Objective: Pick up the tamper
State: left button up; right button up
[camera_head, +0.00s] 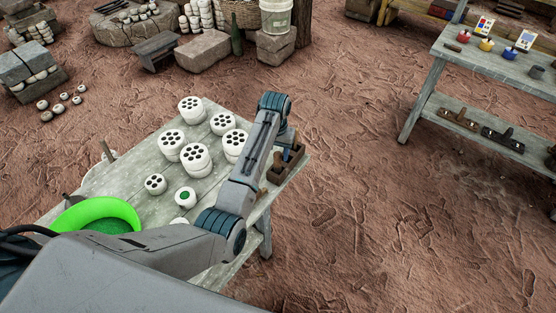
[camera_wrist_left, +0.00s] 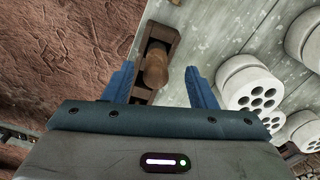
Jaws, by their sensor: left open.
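The tamper (camera_wrist_left: 156,66) has a rounded wooden handle and shows between my left fingers in the left wrist view. It sits in or on a dark brown wooden holder (camera_wrist_left: 158,38) at the table's edge; which of the two I cannot tell. The holder shows in the head view at the table's right end (camera_head: 283,174). My left gripper (camera_head: 290,153) is over it, pointing down, mostly hidden by my arm. In the wrist view the blue fingers (camera_wrist_left: 158,70) are open, one on each side of the handle, with gaps. My right gripper is not in view.
White perforated briquettes (camera_head: 196,157) stand on the grey table (camera_head: 135,180), close to my arm. A green bowl (camera_head: 97,214) is at its left. A second table (camera_head: 460,60) with tools and coloured items stands at right. Bare red ground lies between.

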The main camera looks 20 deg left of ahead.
aim_at(278, 161)
pick_arm(q)
jog(key=shift+f, duration=0.3)
jog(key=shift+w+f, duration=0.1)
jog(key=shift+f, duration=0.25)
jog(key=f, duration=0.1)
jog(key=f+p, duration=0.2)
jog(key=f, duration=0.1)
jog(key=shift+w+d+f, duration=0.1)
jog(key=shift+w+d, duration=0.1)
jog(key=shift+w, duration=0.05)
jog(key=shift+f, duration=0.25)
jog(key=shift+c, duration=0.8)
jog(key=c, duration=0.9)
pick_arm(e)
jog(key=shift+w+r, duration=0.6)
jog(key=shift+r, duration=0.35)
pick_arm(q)
jog(key=shift+r, duration=0.15)
